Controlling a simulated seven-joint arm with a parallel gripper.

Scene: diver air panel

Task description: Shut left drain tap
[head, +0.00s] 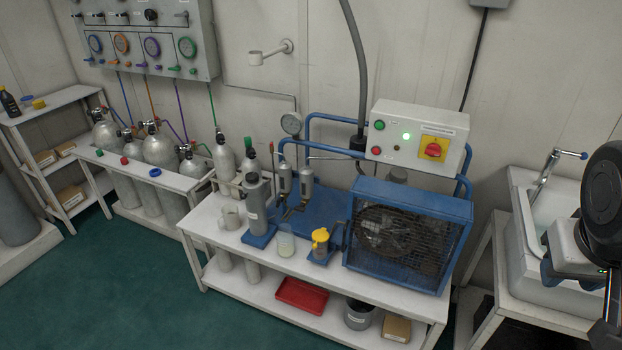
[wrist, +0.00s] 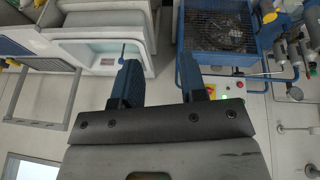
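Two grey upright filter cylinders stand on the blue compressor frame in the head view, a left one (head: 284,180) and a right one (head: 306,182). Small dark drain fittings (head: 287,212) show below them; their handles are too small to tell open from shut. In the wrist view, which looks turned over, the cylinders (wrist: 294,56) are at the far right. My gripper (wrist: 158,65) is open and empty, its blue-black fingers well apart. It is away from the cylinders.
The caged compressor fan (head: 408,235) and control box (head: 420,135) stand right of the cylinders. A grey canister (head: 258,205), glass beaker (head: 286,242) and yellow-capped item (head: 320,242) stand in front on the bench. The sink (head: 550,225) is at right.

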